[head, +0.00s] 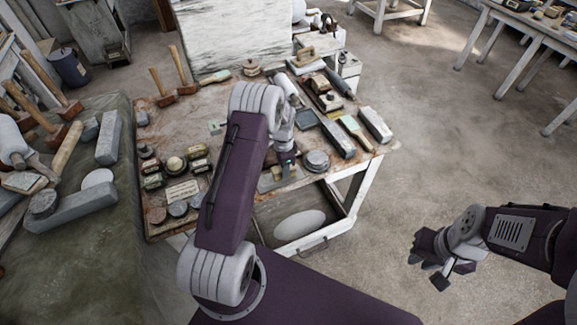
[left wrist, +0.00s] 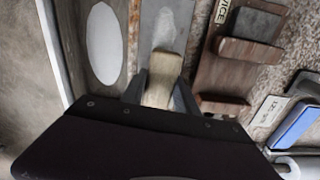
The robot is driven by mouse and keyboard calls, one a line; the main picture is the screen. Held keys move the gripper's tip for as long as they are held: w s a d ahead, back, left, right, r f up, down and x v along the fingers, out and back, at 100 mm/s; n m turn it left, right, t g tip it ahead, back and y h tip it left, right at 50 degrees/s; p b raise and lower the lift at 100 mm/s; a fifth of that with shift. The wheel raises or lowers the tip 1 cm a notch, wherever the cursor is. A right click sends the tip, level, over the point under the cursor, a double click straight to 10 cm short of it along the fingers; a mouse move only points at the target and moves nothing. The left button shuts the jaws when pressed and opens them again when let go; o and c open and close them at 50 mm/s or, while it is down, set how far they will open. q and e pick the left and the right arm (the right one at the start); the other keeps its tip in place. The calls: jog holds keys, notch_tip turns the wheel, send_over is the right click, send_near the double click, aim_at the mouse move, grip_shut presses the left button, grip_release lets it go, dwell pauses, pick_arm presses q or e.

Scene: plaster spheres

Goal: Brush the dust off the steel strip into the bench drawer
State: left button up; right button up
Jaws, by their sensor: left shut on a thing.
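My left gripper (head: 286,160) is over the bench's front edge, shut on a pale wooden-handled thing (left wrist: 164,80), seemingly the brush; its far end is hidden. The grey steel strip (left wrist: 182,12) lies just beyond the gripper in the left wrist view, with a whitish dust patch (left wrist: 165,28) on it. In the head view, the arm partly hides the strip (head: 266,184). The bench drawer (head: 322,239) is pulled open below the front edge. A white oval (head: 299,223) is inside it. My right gripper (head: 430,268) appears open and empty, over the floor at right.
The bench top (head: 226,105) is crowded with tins, blocks and mallets. A wooden plane-like tool (head: 322,95) and a grey stone block (head: 374,125) are towards its right. A green-covered table (head: 110,210) with tools stands at left. The floor (head: 450,150) at right is clear.

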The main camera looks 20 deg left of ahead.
pick_arm(q)
jog(key=shift+s+a, duration=0.1)
jog(key=shift+w+d+r+p, duration=0.3)
jog(key=shift+w+d+r, duration=0.4)
jog(key=shift+w+d, duration=0.15)
jog(key=shift+f, duration=0.2)
jog(key=shift+f+b, duration=0.55)
jog(key=shift+f, duration=0.05)
